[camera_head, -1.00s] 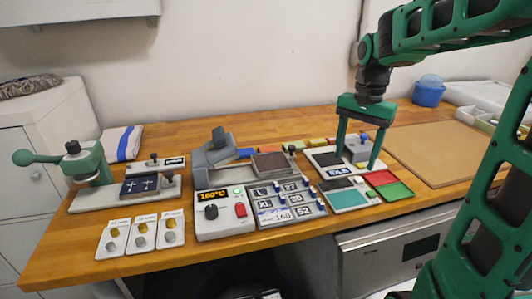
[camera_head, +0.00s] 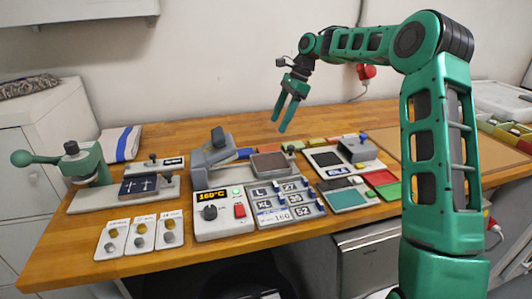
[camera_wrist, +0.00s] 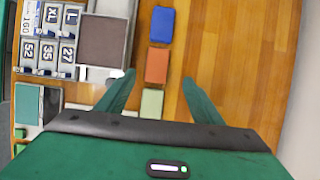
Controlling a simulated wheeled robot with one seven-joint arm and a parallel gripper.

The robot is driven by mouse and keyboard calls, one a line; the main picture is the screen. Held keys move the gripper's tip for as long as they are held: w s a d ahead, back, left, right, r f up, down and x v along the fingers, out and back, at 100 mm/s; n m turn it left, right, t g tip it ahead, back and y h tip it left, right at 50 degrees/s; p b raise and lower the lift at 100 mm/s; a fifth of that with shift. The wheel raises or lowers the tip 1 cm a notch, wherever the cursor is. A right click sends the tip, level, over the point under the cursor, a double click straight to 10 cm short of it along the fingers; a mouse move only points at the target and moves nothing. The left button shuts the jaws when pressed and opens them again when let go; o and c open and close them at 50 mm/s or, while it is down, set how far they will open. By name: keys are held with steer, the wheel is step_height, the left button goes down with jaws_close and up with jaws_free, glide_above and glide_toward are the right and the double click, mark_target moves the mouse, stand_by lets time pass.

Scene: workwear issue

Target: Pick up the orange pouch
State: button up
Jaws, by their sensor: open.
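The orange pouch (camera_wrist: 157,65) lies flat on the wooden table in the wrist view, between a blue pouch (camera_wrist: 162,24) and a pale green pouch (camera_wrist: 152,103). In the head view only a thin strip of orange shows behind the press with the dark plate. My gripper (camera_wrist: 158,76) is open and empty, its fingers to either side of the orange pouch's line in the wrist view. In the head view my gripper (camera_head: 280,124) hangs above the back of the table, fingers pointing down, clear of the surface.
The heat press (camera_head: 212,151) with its dark plate (camera_wrist: 104,41) stands close beside the row of pouches. A size-label board (camera_head: 287,203) is in front. Bare wood (camera_wrist: 235,60) lies on the right of the pouches in the wrist view.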

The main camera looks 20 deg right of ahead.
mark_target(269, 148)
steer(key=x, duration=0.4)
steer(key=shift+f, duration=0.15)
steer(key=shift+s+x, duration=0.15)
steer(key=shift+x, duration=1.25)
steer(key=shift+s+x, duration=0.1)
steer(key=shift+x, duration=1.25)
steer(key=shift+d+f, duration=0.1)
steer(key=shift+d, duration=0.05)
steer(key=c, duration=1.2)
